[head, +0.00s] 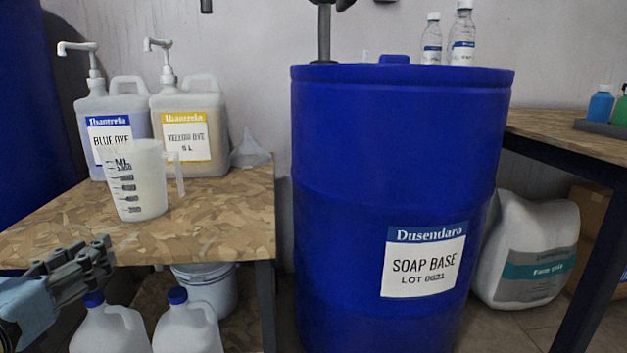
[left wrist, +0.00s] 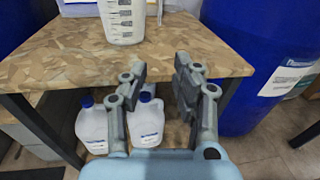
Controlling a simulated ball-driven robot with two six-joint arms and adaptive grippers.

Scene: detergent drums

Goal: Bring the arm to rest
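My left gripper (head: 98,258) is at the lower left of the head view, in front of the left table's front edge. In the left wrist view its two fingers (left wrist: 160,80) stand apart with nothing between them. It is apart from the measuring jug (head: 137,182), which stands upright on the left table (head: 225,225) and holds a pale content. The jug also shows at the top of the left wrist view (left wrist: 124,18). My right gripper is not in either view.
A large blue soap base drum (head: 340,200) stands right of the table. Blue dye (head: 95,108) and yellow dye (head: 215,120) pump jugs and a funnel (head: 250,148) are at the table's back. White jugs (head: 187,328) stand below its front edge. Another table (head: 550,125) is at right.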

